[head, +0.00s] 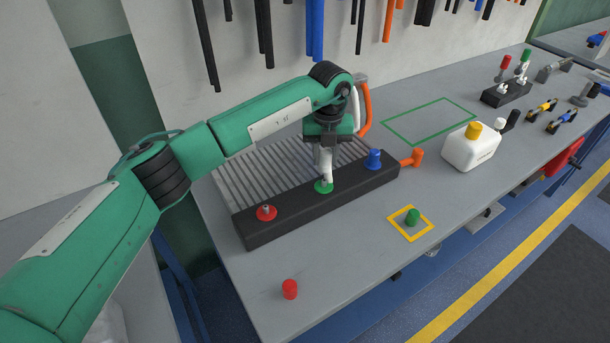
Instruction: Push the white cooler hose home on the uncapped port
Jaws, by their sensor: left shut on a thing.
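A black block (300,222) with red, green and blue ports lies in front of a grey finned cooler (250,165). My left gripper (326,172) is shut at the green port (322,188), pointing down. A stretch of the white hose (355,107) shows just right of the gripper; its end is largely hidden by the fingers, and I cannot tell how deep it sits. The red port (266,212) is bare, with a small metal nipple. The blue port wears a blue cap (374,157). My right gripper is not in view.
An orange hose (366,108) loops beside the white one; an orange fitting (412,158) sits at the block's right end. A green cap (412,216) stands in a yellow square, a red cap (290,289) near the front edge. A white jug (470,148) stands right. The green-outlined area (430,120) is clear.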

